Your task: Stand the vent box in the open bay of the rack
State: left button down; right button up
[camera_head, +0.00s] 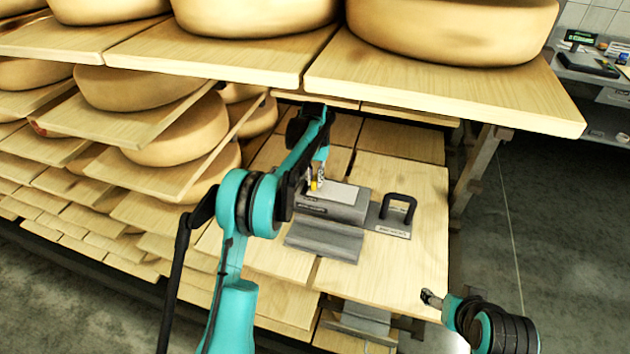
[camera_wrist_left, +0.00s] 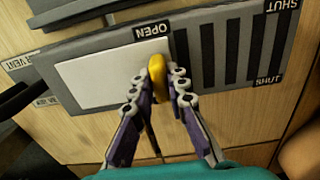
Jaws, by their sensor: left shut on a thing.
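A grey box (camera_head: 325,208) with a white plate on top lies on a pale wooden board in the head view; I take it as the vent box. In the left wrist view its grey face (camera_wrist_left: 215,60) has dark slots, a white plate (camera_wrist_left: 110,72), OPEN and SHUT labels and a yellow knob (camera_wrist_left: 157,72). The knob is beside the OPEN label. My left gripper (camera_head: 316,184) is shut on the yellow knob, with its fingers (camera_wrist_left: 166,82) on either side. My right gripper (camera_head: 430,298) is at the lower right, away from the box; its jaws are too small to read.
A plate with a black handle (camera_head: 398,209) adjoins the box's right side. A grey ridged piece (camera_head: 323,241) lies in front. Upper boards (camera_head: 440,88) with cheese wheels (camera_head: 450,28) overhang the back. Stacked cheese shelves stand left. The board (camera_head: 425,255) is bare at front right.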

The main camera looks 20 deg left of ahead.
pick_arm(q)
jog(key=shift+r, duration=0.15)
jog(key=c, duration=1.5)
grip_release()
notch_tip(320, 180, up, 8)
jog(key=p, duration=0.2)
jog(key=shift+f+p, duration=0.25)
jog(key=shift+p, duration=0.15)
jog(key=shift+s+f, duration=0.1)
jog(key=shift+s, duration=0.05)
